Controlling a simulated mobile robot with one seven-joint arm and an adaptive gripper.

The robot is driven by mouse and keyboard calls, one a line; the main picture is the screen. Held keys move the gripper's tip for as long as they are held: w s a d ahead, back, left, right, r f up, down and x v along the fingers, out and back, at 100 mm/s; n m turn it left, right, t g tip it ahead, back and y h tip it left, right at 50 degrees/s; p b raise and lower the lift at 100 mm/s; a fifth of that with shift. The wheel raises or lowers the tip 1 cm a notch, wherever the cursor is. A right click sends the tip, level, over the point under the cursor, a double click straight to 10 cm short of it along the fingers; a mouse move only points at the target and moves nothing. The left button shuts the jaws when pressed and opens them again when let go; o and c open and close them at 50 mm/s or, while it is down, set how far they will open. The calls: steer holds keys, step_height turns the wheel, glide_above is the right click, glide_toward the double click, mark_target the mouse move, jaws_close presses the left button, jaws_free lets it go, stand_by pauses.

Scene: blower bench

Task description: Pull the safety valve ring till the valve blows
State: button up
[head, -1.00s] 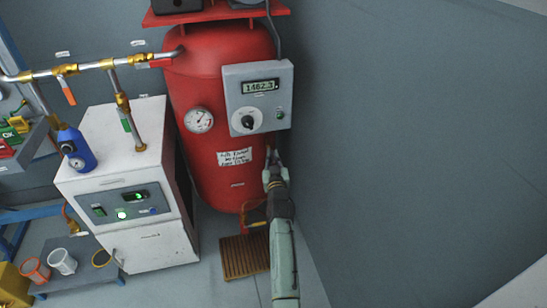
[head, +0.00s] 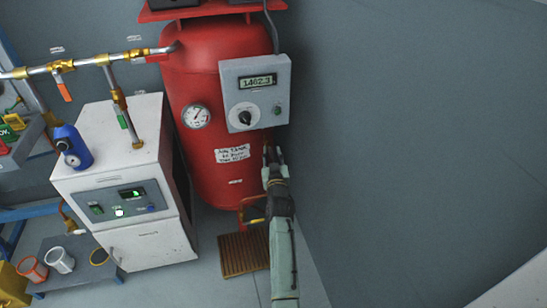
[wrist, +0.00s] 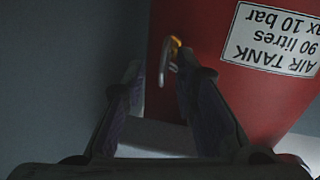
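The safety valve is a small brass fitting (wrist: 175,43) on the side of the red air tank (wrist: 205,95) in the wrist view. A pale metal ring (wrist: 163,66) hangs from it. My gripper (wrist: 160,63) is open, with one finger on each side of the ring in the picture. The ring and fitting lie close to the right fingertip; I cannot tell whether they touch. In the head view my gripper (head: 273,152) is at the lower right side of the tank (head: 205,170), and the valve is too small or hidden to make out there.
A grey control box (head: 256,93) with a lit display is on the tank above my gripper. A white cabinet (head: 130,190) stands left of the tank. A slatted wooden mat (head: 243,254) lies on the floor below. The grey wall (head: 400,130) is close on the right.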

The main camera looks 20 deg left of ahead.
steer(key=v, duration=1.2)
